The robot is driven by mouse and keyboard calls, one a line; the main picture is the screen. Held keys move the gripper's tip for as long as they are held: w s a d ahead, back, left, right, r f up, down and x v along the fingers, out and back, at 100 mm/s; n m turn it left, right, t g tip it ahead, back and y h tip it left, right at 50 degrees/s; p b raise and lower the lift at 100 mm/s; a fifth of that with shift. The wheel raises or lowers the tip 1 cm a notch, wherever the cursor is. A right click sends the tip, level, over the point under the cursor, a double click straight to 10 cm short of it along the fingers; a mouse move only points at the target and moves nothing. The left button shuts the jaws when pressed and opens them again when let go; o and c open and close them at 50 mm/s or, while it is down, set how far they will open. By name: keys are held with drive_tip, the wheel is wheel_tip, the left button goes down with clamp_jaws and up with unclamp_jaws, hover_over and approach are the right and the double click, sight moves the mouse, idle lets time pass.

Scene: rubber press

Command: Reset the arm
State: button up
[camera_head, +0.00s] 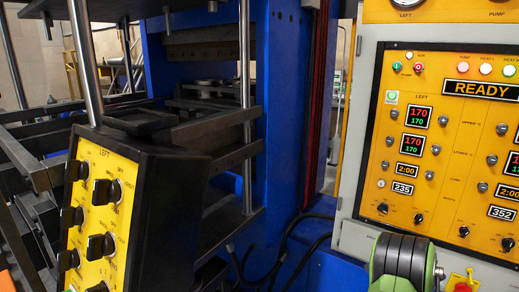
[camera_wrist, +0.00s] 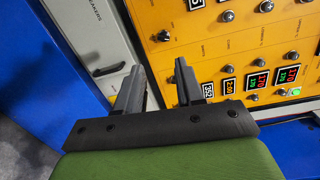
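My gripper (camera_wrist: 158,68) shows in the wrist view. Its two dark fingers stand apart with nothing between them, so it is open and empty. The fingers point toward a yellow control panel (camera_wrist: 235,45), with a clear view of it between them. In the head view, a green and black part of my arm shows at the bottom right, in front of the lower edge of the yellow control panel (camera_head: 450,150). The fingers are not visible in the head view.
A blue press frame (camera_head: 285,90) with dark plates stands in the middle of the head view. A yellow knob box (camera_head: 105,210) stands at the left front. Black cables (camera_head: 290,240) hang between press and panel. In the wrist view, a grey cabinet door (camera_wrist: 95,45) is at the left.

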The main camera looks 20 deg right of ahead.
drive_tip(key=w+a+r+n+t+y+p, duration=0.1)
drive_tip(key=w+a+r+n+y, duration=0.25)
drive_tip(key=w+a, duration=0.2)
drive_tip(key=w+a+r+n+t+y+p, duration=0.1)
drive_tip(key=w+a+r+n+y, duration=0.1)
drive_tip(key=w+a+r+n, duration=0.4)
drive_tip(key=s+a+r+n+y+p, duration=0.1)
drive_tip(key=s+a+r+n+y, duration=0.2)
drive_tip(key=a, duration=0.7)
drive_tip(key=a+r+n+y+p, duration=0.25)
drive_tip(key=a+n, duration=0.25)
drive_tip(key=a, duration=0.5)
drive_tip(key=s+a+r+n+g+y, duration=0.35)
drive_tip(key=s+a+n, duration=0.35)
drive_tip(key=a, duration=0.4)
drive_tip(key=s+a+n+g+p, duration=0.1)
drive_tip(key=s+a+n, duration=0.1)
drive_tip(key=s, duration=0.5)
drive_tip(key=s+a+n+g+p, duration=0.1)
drive_tip(key=s+a+n, duration=0.2)
drive_tip(key=s, duration=0.4)
drive_tip(key=shift+a+f+n, duration=0.2)
drive_tip(key=shift+f+n, duration=0.05)
drive_tip(key=shift+n, duration=0.4)
